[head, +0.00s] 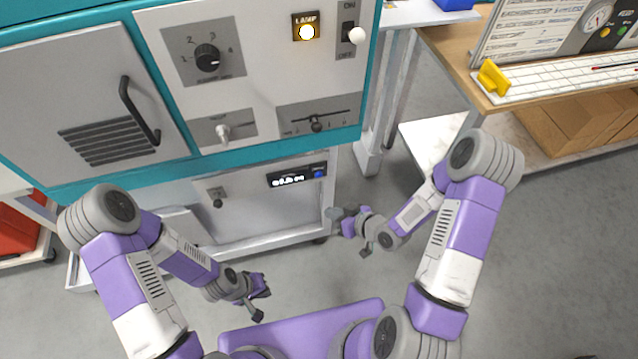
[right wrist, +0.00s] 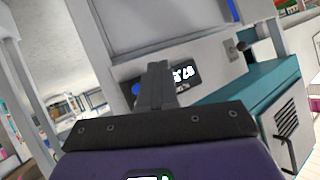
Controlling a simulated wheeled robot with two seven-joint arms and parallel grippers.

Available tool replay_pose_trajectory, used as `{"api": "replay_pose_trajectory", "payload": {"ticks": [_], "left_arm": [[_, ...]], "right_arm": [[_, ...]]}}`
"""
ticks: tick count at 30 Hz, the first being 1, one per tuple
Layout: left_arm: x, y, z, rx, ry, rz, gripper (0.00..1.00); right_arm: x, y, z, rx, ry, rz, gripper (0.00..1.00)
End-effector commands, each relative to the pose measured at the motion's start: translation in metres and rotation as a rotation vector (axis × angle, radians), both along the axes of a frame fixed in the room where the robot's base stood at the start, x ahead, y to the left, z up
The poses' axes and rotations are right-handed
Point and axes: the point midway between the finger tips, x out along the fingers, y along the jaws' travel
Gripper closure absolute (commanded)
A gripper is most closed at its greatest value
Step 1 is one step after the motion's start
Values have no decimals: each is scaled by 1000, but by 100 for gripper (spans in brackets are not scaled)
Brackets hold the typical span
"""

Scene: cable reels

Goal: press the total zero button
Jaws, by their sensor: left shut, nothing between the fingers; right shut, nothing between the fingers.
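A small blue button (head: 319,173) sits at the right end of a black counter display (head: 290,179) on the lower white panel of the machine. Any label by it is too small to read. In the right wrist view the blue button (right wrist: 137,89) shows just left of the shut fingers, and the lit display (right wrist: 184,75) is partly hidden behind them. My right gripper (head: 335,214) is shut and empty, below and slightly right of the button, apart from it in the head view. My left gripper (head: 262,291) is shut and empty, low over the floor in front of the machine.
A small knob (head: 217,203) sits left of the display.

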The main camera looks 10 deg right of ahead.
Motion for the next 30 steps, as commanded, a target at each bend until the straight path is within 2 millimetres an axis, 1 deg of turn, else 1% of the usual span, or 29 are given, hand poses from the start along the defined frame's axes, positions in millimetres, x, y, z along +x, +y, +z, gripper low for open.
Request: {"api": "replay_pose_trajectory", "payload": {"ticks": [1, 4, 13, 17, 20, 30], "left_arm": [[0, 0, -5, 0, 0, 0, 100], [0, 0, -6, 0, -1, 0, 100], [0, 0, -4, 0, -1, -1, 100], [0, 0, -3, 0, -1, -1, 100], [0, 0, -1, 0, -1, 0, 100], [0, 0, 4, 0, -1, 0, 100]], "right_arm": [[2, -2, 0, 0, -33, 12, 100], [4, -2, 4, 1, -65, 30, 100], [4, -2, 6, 1, -64, 31, 100], [9, -2, 6, 1, -64, 31, 100], [19, -1, 6, 0, -66, 31, 100], [67, 1, 6, 0, -66, 31, 100]]}}
